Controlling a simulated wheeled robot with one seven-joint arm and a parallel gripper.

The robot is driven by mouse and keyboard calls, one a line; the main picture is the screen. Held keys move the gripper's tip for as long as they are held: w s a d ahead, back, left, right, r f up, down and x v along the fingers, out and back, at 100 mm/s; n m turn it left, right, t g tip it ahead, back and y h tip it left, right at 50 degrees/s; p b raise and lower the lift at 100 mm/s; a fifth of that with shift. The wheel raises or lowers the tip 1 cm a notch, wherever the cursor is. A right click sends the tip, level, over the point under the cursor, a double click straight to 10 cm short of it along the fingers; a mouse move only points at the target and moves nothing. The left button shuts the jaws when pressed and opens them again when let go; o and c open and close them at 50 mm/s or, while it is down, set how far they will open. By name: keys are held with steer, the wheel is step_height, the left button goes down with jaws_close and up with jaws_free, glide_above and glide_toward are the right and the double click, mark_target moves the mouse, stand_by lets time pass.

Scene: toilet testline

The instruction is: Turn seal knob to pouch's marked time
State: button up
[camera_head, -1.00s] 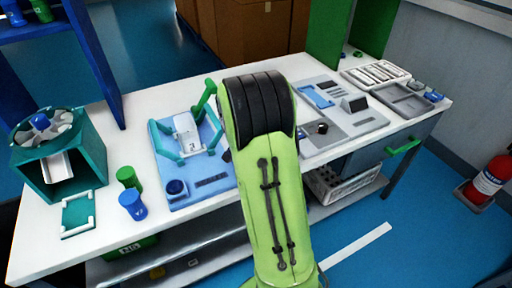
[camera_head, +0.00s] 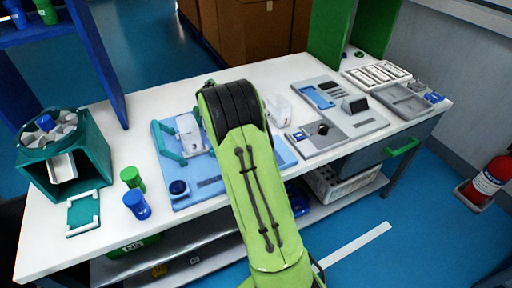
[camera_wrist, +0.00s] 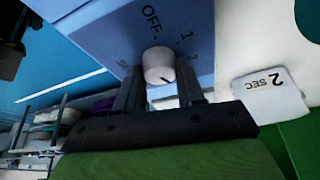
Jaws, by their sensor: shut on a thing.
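The white seal knob (camera_wrist: 158,62) sticks out of a blue panel (camera_wrist: 105,30) in the wrist view. Around it are printed OFF, 1, 2 and a partly hidden SE. My gripper (camera_wrist: 158,88) is shut on the knob, one dark finger on each side. A short dark line shows at the knob's lower right edge; I cannot tell which mark it matches. A white pouch marked "2 SEC" (camera_wrist: 272,96) lies to the right of the panel. In the head view the blue sealer base (camera_head: 212,188) is partly behind my arm, which hides the knob and gripper.
A blue cup (camera_head: 137,205) and a green cup (camera_head: 131,178) stand left of the sealer, near a teal box (camera_head: 70,165). Grey trays (camera_head: 318,137) are to the right. A white object (camera_head: 278,110) stands just right of my arm. The table's front edge is close.

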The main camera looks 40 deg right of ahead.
steer(key=shift+m, duration=0.5)
steer(key=o, duration=1)
steer(key=p+v, duration=0.2)
steer(key=v, duration=0.3)
steer(key=p+v, duration=0.2)
steer(key=v, duration=0.3)
steer(key=p+v, duration=0.2)
steer(key=v, duration=0.3)
steer(key=shift+w+r, duration=0.3)
steer(key=shift+w, duration=0.05)
